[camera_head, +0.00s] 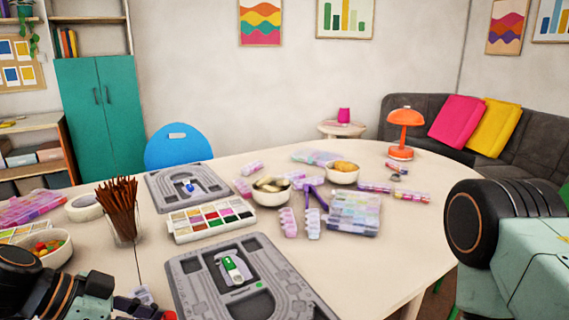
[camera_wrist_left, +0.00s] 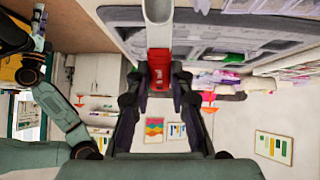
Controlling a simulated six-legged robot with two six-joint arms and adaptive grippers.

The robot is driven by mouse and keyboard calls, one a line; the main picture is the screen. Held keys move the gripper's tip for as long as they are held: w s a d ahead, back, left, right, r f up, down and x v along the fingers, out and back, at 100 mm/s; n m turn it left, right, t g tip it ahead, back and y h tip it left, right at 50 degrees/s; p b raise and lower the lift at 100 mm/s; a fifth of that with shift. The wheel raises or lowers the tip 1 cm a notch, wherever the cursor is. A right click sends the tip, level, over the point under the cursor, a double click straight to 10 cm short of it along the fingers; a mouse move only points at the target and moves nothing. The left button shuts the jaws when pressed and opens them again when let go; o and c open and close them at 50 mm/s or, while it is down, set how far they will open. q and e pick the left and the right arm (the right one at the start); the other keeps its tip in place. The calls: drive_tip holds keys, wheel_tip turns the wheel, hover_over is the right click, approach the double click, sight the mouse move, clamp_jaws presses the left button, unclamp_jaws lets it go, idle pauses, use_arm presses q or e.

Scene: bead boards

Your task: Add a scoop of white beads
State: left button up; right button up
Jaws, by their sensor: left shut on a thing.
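A white bead tray (camera_head: 212,238) with several coloured compartments, some pale, sits in the middle of the table in the head view. I cannot tell which holds the white beads. My left gripper (camera_wrist_left: 158,90) is shut on a red-handled tool (camera_wrist_left: 158,78), which looks like the scoop. In the head view the left gripper shows only in part at the bottom left edge, left of the near grey bead board (camera_head: 190,268). My right gripper is not in view; only its arm shows at the right.
A far bead board (camera_head: 160,200) lies behind the tray. A glass of brown sticks (camera_head: 122,220) stands left of the tray. Two bowls (camera_head: 270,198) (camera_head: 342,178) and a compartment box (camera_head: 353,215) are to the right. The table's right front is clear.

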use_arm(q)
drive_tip(key=shift+w+d+f+g+y+b, duration=0.25)
drive_tip(key=shift+d+f+g+y+b, duration=0.15)
drive_tip(key=shift+y+b, duration=0.25)
drive_tip(key=shift+w+d+f+g+y+b, duration=0.2)
drive_tip(key=shift+d+g+y+b, duration=0.1)
drive_tip(key=shift+y, duration=0.15)
drive_tip(key=shift+w+d+f+y, duration=0.1)
drive_tip(key=shift+f+y, duration=0.05)
drive_tip(key=shift+y, duration=0.25)
drive_tip(key=shift+w+d+f+g+y+p, duration=0.1)
drive_tip(key=shift+d+f+g+y+p, duration=0.15)
drive_tip(key=shift+f+g+y, duration=0.2)
drive_tip(key=shift+w+d+f+g+y+p, duration=0.15)
drive_tip(key=shift+d+f+g+y+p, duration=0.1)
drive_tip(key=shift+g+y+p, duration=0.3)
drive_tip(key=shift+w+d+f+y+p, duration=0.1)
drive_tip(key=shift+f+y+p, duration=0.1)
drive_tip(key=shift+y+p, duration=0.3)
